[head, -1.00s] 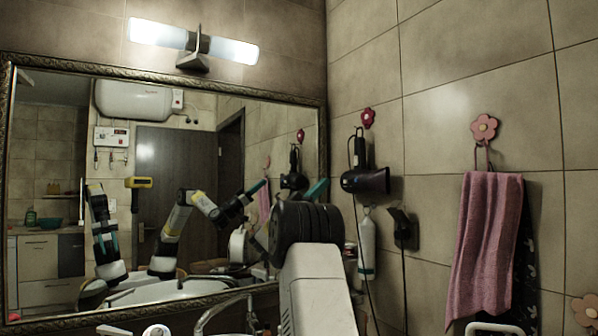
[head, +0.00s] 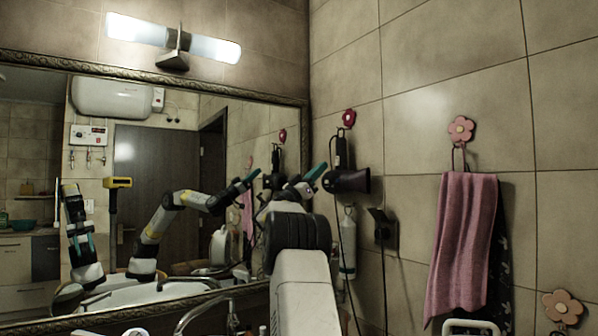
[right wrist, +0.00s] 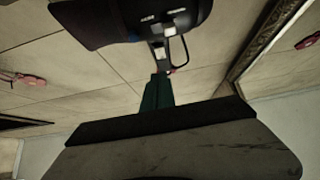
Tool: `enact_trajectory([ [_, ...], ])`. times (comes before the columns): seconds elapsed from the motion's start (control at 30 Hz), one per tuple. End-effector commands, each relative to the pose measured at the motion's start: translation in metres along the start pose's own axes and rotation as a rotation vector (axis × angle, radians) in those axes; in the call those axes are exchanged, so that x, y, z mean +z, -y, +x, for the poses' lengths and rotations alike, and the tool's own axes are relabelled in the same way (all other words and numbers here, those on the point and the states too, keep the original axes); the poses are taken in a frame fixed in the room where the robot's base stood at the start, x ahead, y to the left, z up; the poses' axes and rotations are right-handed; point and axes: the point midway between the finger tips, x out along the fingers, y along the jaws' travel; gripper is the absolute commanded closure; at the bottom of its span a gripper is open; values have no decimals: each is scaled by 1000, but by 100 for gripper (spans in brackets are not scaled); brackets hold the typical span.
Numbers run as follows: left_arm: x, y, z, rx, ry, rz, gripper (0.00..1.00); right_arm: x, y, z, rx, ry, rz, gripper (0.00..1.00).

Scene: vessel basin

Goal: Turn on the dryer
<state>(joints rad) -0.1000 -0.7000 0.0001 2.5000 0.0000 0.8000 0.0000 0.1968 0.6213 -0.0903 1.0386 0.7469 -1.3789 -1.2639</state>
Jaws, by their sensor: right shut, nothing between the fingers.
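The dryer (head: 345,180) is dark, with a purplish nozzle pointing right. It hangs by its handle on the tiled right wall under a red flower hook (head: 349,117). My right gripper (head: 316,172) has teal fingertips, shut and empty, just left of the dryer's body. In the right wrist view the dryer (right wrist: 165,25) fills the top, with small pale marks and a handle part with a loop. The teal fingertips of my right gripper (right wrist: 157,92) point at that handle part; whether they touch cannot be told. My left gripper is not directly in view.
A framed mirror (head: 305,150) on the left wall reflects my arms and the room. A pink towel (head: 465,245) hangs to the right. A white bottle (head: 348,245) and a dark wall fixture (head: 382,230) are below the dryer. A faucet (head: 205,310) stands below the mirror.

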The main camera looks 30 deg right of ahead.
Motion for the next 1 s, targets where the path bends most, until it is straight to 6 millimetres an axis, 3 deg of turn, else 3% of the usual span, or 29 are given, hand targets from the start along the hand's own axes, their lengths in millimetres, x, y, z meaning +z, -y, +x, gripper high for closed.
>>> enact_trajectory([
  [0.1,0,0,0,0,0,0,64,11,0,18,1,1,-3,100],
  [0.3,0,0,0,0,0,0,64,25,0,33,0,0,0,100],
  [1.0,0,0,0,0,0,0,64,39,0,43,0,-23,0,100],
])
